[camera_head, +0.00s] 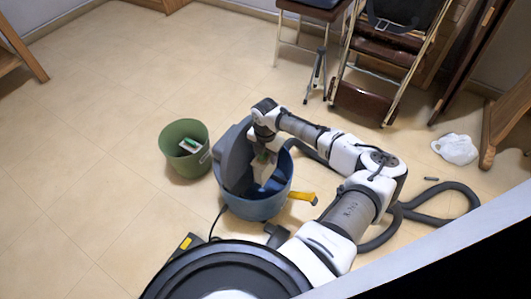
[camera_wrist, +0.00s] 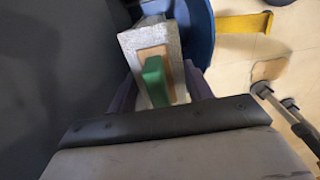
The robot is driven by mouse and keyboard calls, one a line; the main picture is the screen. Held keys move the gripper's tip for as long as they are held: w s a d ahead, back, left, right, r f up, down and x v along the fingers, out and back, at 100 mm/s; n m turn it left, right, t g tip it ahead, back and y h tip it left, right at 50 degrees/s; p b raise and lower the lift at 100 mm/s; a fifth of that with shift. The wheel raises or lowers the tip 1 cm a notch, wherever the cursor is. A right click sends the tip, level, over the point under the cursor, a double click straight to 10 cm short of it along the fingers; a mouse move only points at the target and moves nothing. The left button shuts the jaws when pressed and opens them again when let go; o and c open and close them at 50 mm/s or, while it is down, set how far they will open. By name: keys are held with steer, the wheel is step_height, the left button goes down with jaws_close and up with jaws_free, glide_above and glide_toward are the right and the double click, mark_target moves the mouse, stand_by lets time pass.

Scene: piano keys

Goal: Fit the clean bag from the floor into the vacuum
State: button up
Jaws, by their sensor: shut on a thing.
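The vacuum (camera_head: 258,206) is a blue tub on the floor, with its dark grey lid (camera_head: 232,160) raised at the left. My gripper (camera_head: 262,155) reaches down over the tub's opening from above. It is shut on a pale grey bag (camera_head: 263,172) with a tan plate and a green collar piece. In the wrist view the bag (camera_wrist: 150,45) sits between my fingers (camera_wrist: 162,90), its green piece (camera_wrist: 155,80) facing the camera. The bag is at the tub's mouth, partly within the rim. Whether it touches a mount inside is hidden.
A green bin (camera_head: 184,148) beside the vacuum holds a whitish item with a green part. A yellow-handled part (camera_head: 302,197) sits at the tub's right. A dark hose (camera_head: 440,215) and a crumpled white item (camera_head: 455,149) lie at right. Floor at left is clear.

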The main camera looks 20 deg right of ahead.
steer(key=shift+f+b, duration=2)
steer(key=shift+f, duration=1.9)
steer(key=shift+r+p, duration=7.1)
steer(key=shift+r, duration=0.7)
steer(key=shift+f, duration=0.1)
steer(key=shift+f+b, duration=0.85)
steer(key=shift+f, duration=0.7)
steer(key=shift+p, duration=0.35)
